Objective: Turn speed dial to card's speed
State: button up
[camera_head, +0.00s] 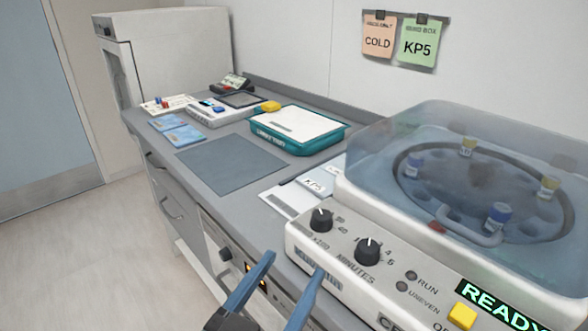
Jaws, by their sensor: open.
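The white centrifuge (325,265) stands at the right of the counter. Its left black dial (320,220) has a white pointer mark, "30" and "40" beside it and a small label below that seems to read "x100". A second black dial (368,251), marked "MINUTES", sits to its right. A white card (290,201) lies beside the centrifuge's left side, next to a paper marked "KP5" (314,185); I cannot read a speed there. My gripper (293,264) is open and empty, its two blue fingers pointing up toward the front panel, below the left dial.
The centrifuge's clear lid (400,150) is shut over several capped tubes. A lit "READY" display (490,300) and a yellow button (463,316) are at the right. A teal tray (335,140) and a grey mat (230,162) lie farther back. Wall notes read "COLD" (378,38) and "KP5" (417,45).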

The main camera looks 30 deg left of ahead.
aim_at(318, 221)
jog(key=w, duration=0.4)
jog(key=w+p, duration=0.1)
jog(key=w, duration=0.3)
jog(key=w+p, duration=0.1)
jog(key=w, duration=0.3)
jog(key=shift+w+a, duration=0.35)
jog(key=shift+a, duration=0.05)
grip_shut()
